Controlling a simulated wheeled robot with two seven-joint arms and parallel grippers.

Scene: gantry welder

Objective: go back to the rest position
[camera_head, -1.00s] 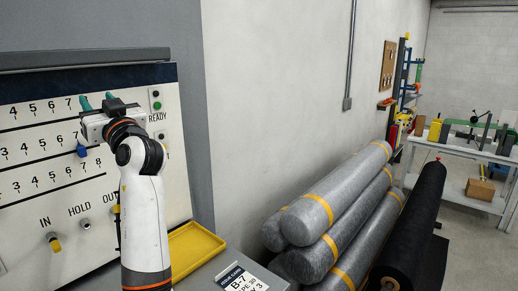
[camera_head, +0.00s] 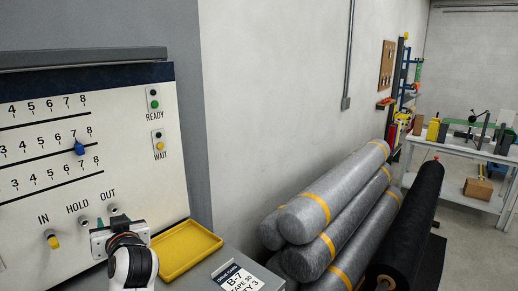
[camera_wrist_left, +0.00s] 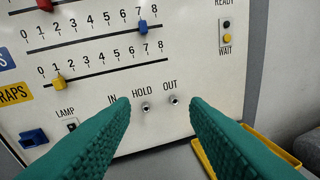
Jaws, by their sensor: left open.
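My left gripper (camera_head: 112,240) is low in front of the white control panel (camera_head: 40,195), below the HOLD and OUT sockets, with no object in it. In the left wrist view its two green ribbed fingers (camera_wrist_left: 158,103) are wide apart, with the HOLD socket (camera_wrist_left: 146,107) and OUT socket (camera_wrist_left: 174,99) seen between them. A blue slider knob (camera_head: 79,147) sits near 7 on its scale and also shows in the wrist view (camera_wrist_left: 142,27). A yellow plug (camera_head: 54,241) is at IN. My right gripper is not in view.
A yellow tray (camera_head: 186,248) and an instruction card (camera_head: 240,281) lie right of my arm. Grey wrapped rolls (camera_head: 325,210) and a black roll (camera_head: 415,215) are stacked further right. A workbench (camera_head: 470,150) stands at the back.

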